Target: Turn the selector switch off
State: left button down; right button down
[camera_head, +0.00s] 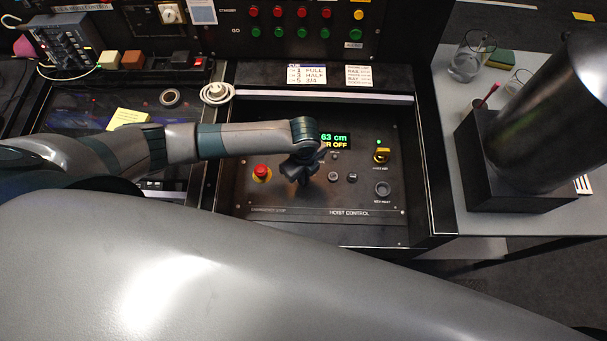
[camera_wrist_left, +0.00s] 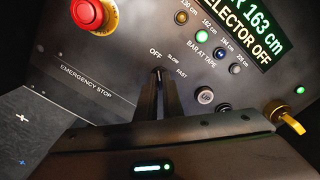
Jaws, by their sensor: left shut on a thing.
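The hoist control panel (camera_head: 330,225) is dark, with a lit display (camera_head: 336,141). In the left wrist view its display (camera_wrist_left: 245,35) shows 163 cm and SELECTOR OFF. The OFF, SLOW and FAST labels (camera_wrist_left: 170,60) sit in an arc just beyond my fingertips. My left gripper (camera_head: 298,178) is over the middle of the panel and also shows in the left wrist view (camera_wrist_left: 158,90). It is shut on the selector switch (camera_wrist_left: 158,73). Only a small tip of the knob shows, near the OFF label; the fingers hide the rest. My right gripper is not in view.
A red emergency stop (camera_head: 261,171) on a yellow base is left of the gripper. A yellow key switch (camera_head: 381,156) and a black round button (camera_head: 382,189) are to the right. A push button marked UP (camera_wrist_left: 205,96) is close beside the fingers.

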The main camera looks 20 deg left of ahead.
pick_arm(q)
jog(key=c, duration=1.9)
grip_release()
jog(key=shift+r, duration=0.1)
notch_tip(320, 180, up, 17)
jog(key=b, duration=0.3)
jog(key=shift+r+b, duration=0.15)
jog(key=shift+b, duration=0.15)
